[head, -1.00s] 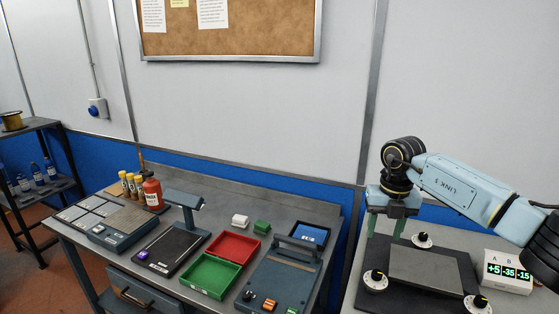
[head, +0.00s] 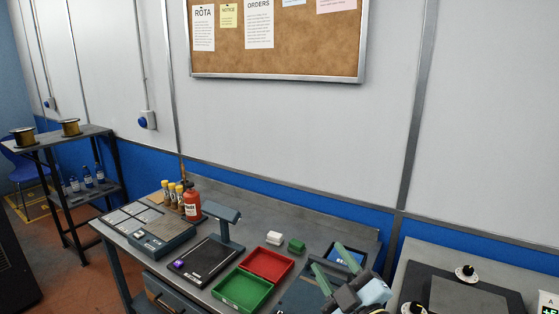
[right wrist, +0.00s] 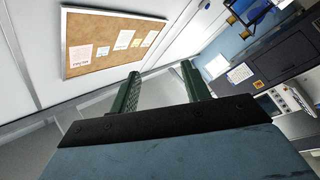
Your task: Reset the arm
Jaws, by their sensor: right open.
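My right gripper (head: 338,266) shows at the lower middle of the head view, with its two green fingers apart and pointing up and to the left. Nothing is between them. It overlaps the right part of the bench in the picture and hides some of the dark device there. In the right wrist view the same open fingers (right wrist: 160,72) point toward the wall with the cork board (right wrist: 117,42), and the space between them is empty. Most of my right arm is cut off by the lower edge of the head view. My left gripper does not show.
The bench holds a red tray (head: 284,261), a green tray (head: 226,288), a black balance-like device (head: 209,262) and a red bottle (head: 192,205). A dark plate with knobs (head: 470,297) lies on the right table. A shelf rack (head: 98,133) stands left.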

